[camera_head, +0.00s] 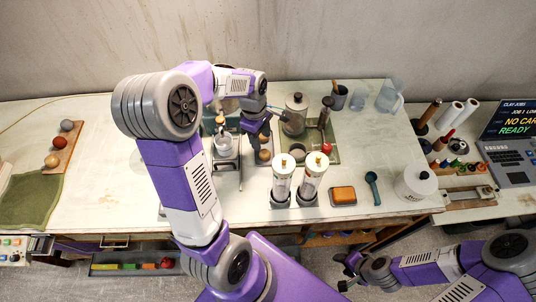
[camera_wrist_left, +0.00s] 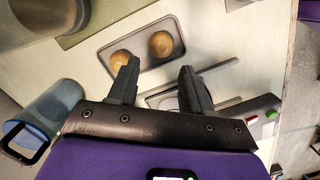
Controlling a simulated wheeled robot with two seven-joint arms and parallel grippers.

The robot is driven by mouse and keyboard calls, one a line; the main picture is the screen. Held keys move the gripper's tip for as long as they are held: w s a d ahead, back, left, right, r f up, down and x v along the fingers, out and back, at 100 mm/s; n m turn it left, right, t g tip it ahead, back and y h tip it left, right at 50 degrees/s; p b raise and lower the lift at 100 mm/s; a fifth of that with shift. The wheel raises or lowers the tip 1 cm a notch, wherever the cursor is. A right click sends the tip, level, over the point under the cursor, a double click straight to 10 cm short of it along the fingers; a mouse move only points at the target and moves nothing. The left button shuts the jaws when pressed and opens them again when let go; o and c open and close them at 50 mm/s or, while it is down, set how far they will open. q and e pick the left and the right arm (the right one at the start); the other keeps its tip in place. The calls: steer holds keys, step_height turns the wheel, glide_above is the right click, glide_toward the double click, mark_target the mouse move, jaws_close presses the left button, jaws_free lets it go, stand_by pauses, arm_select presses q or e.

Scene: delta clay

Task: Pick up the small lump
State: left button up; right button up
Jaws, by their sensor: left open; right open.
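Two round brown lumps sit in a small grey tray (camera_wrist_left: 140,68). In the left wrist view one lump (camera_wrist_left: 121,60) is beyond the left fingertip, and the other lump (camera_wrist_left: 160,44) is further off, between the finger lines. They look close in size; I cannot tell surely which is smaller. In the head view one lump (camera_head: 264,155) shows just below my left gripper (camera_head: 257,126), partly hidden by it. My left gripper, also in the wrist view (camera_wrist_left: 158,75), is open and empty near the tray. My right gripper (camera_head: 350,271) is open, off the table's front edge.
Two clear cylinders (camera_head: 283,180) (camera_head: 312,178), an orange block (camera_head: 343,194) and a white pot (camera_head: 415,182) stand nearby. A jar (camera_head: 294,115) is right of my left gripper. Several balls lie on a wooden board (camera_head: 70,140) at far left. A blue cup (camera_wrist_left: 50,108) shows in the wrist view.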

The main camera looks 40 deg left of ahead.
mark_target(265, 157)
arm_select(q)
steer(key=shift+s+d+f, duration=0.1)
steer(key=shift+s+f, duration=0.05)
steer(key=shift+f, duration=0.3)
steer(key=shift+s+d+f, duration=0.1)
steer(key=shift+f, duration=0.35)
steer(key=f, duration=0.3)
steer(key=d+f+b, duration=0.1)
steer(key=f, duration=0.1)
steer(key=shift+w+f, duration=0.1)
steer(key=shift+w, duration=0.15)
steer(key=c, duration=0.7)
